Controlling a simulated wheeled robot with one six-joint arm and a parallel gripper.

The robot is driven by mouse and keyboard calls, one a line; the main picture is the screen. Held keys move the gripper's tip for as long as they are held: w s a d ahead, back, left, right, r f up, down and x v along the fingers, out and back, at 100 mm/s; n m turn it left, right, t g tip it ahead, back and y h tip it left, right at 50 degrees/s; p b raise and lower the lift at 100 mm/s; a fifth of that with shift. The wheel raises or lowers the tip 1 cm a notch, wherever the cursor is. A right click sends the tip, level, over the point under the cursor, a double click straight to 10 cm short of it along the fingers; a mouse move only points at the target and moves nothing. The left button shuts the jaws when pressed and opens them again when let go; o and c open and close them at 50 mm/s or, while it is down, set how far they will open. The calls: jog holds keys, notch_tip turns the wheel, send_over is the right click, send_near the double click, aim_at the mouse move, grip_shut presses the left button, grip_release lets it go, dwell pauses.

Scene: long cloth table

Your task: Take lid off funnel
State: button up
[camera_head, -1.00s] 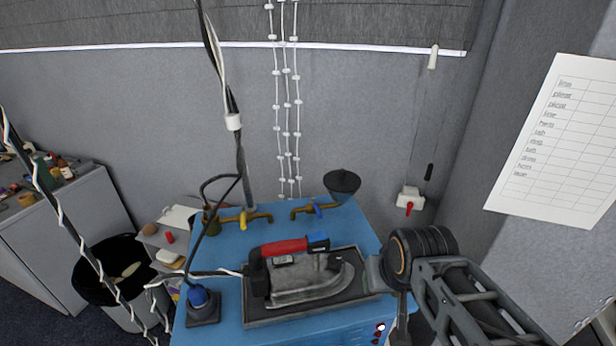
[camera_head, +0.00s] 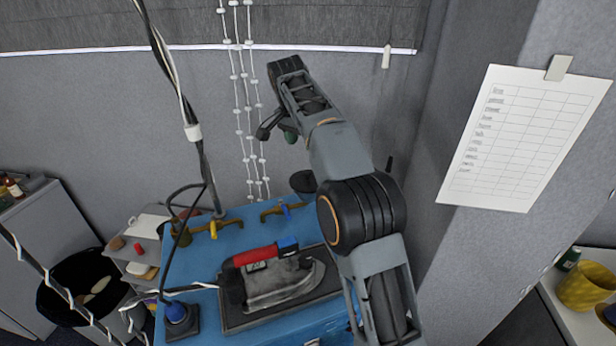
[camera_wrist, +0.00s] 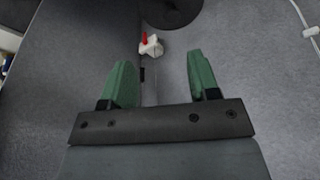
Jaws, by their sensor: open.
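The dark grey funnel (camera_head: 302,183) stands at the back right of the blue worktop, partly hidden behind my arm. A dark round shape, which looks like its top, is cut off at the upper edge of the wrist view (camera_wrist: 172,10). I cannot make out a separate lid. My gripper (camera_head: 288,136) is raised in front of the back wall, above the funnel and apart from it. Its two green fingers are spread with nothing between them in the wrist view (camera_wrist: 160,70).
A red-handled iron (camera_head: 272,280) sits on a dark tray on the blue worktop (camera_head: 205,260). Brass taps (camera_head: 280,208) stand left of the funnel. A black cable (camera_head: 200,150) and beaded strings (camera_head: 243,90) hang farther left. A white wall box (camera_wrist: 152,46) shows in the wrist view.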

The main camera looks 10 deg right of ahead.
jog(key=w, duration=0.2)
jog(key=m+b, duration=0.1)
send_over(307, 172)
jog(key=s+a, duration=0.1)
notch_tip(307, 172, down, 8)
jog(key=shift+s+f, duration=0.15)
jog(key=shift+f, duration=0.05)
jog(key=shift+w+p+x, duration=0.2)
jog(key=shift+p+x, duration=0.45)
jog(key=shift+x, duration=2.15)
jog(key=shift+c, duration=0.4)
jog(key=shift+r, duration=0.1)
jog(key=c, duration=0.9)
